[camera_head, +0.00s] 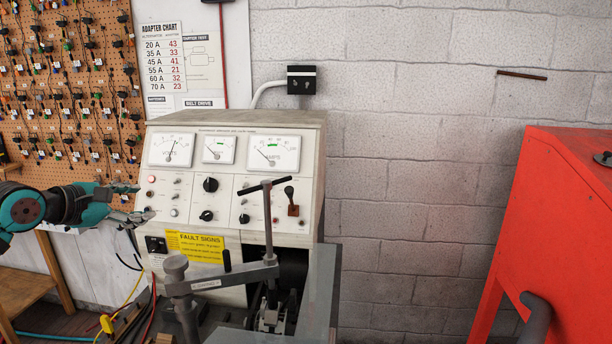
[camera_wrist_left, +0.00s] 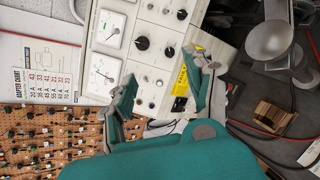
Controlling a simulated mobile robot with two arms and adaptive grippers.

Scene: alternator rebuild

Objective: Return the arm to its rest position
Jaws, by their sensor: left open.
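My left gripper (camera_head: 140,202) comes in from the left in the head view, in front of the left edge of the test bench panel (camera_head: 230,190). Its fingers are open, with nothing visible between them. In the left wrist view the open left gripper (camera_wrist_left: 165,100) shows with its teal fingers apart, with the panel's knobs and the yellow label (camera_wrist_left: 187,76) beyond the gap. I cannot tell whether a fingertip touches the panel. My right gripper is not in either view.
A clamp with a T-handle (camera_head: 268,215) stands before the bench. A red cabinet (camera_head: 560,230) stands at the right. A pegboard with connectors (camera_head: 65,90) hangs at the left, above a wooden stand (camera_head: 25,290). Cables lie below the bench.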

